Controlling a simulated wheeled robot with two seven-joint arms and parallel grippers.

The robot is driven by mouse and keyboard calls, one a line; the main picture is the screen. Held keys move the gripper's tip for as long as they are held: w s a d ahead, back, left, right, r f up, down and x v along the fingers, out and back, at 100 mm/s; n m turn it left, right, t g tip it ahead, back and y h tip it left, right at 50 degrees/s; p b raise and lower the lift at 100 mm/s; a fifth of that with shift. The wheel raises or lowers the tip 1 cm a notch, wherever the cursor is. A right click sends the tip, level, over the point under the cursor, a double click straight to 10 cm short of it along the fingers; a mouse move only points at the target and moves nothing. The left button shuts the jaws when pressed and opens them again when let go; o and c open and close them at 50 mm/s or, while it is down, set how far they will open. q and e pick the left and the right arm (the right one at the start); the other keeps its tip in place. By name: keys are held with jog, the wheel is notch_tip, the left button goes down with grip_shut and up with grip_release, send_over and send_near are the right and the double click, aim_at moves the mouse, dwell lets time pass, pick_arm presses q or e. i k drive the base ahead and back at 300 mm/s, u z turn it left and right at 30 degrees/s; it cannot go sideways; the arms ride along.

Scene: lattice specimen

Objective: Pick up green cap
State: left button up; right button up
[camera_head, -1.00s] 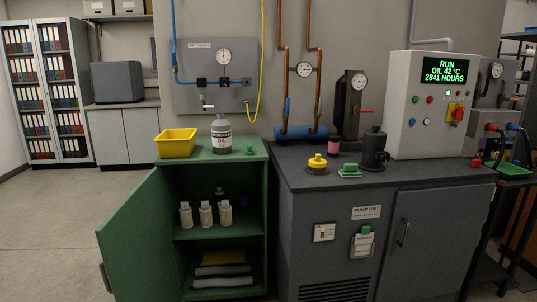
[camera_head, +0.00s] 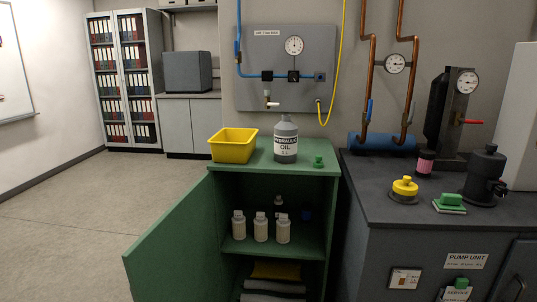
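A small green cap (camera_head: 318,161) sits on the top of the green cabinet (camera_head: 262,160), near its right edge. It stands to the right of a grey oil bottle (camera_head: 286,140) with a white label, apart from it. Neither of my grippers is in view.
A yellow bin (camera_head: 233,146) stands left of the bottle. The cabinet's door (camera_head: 178,243) is open to the left, showing white bottles (camera_head: 261,228) inside. On the dark bench right are a yellow knob-like part (camera_head: 404,188), a green-topped block (camera_head: 450,203) and a black cylinder (camera_head: 484,175).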

aim_at(318, 164)
jog(key=i, duration=0.9)
jog(key=z, duration=0.4)
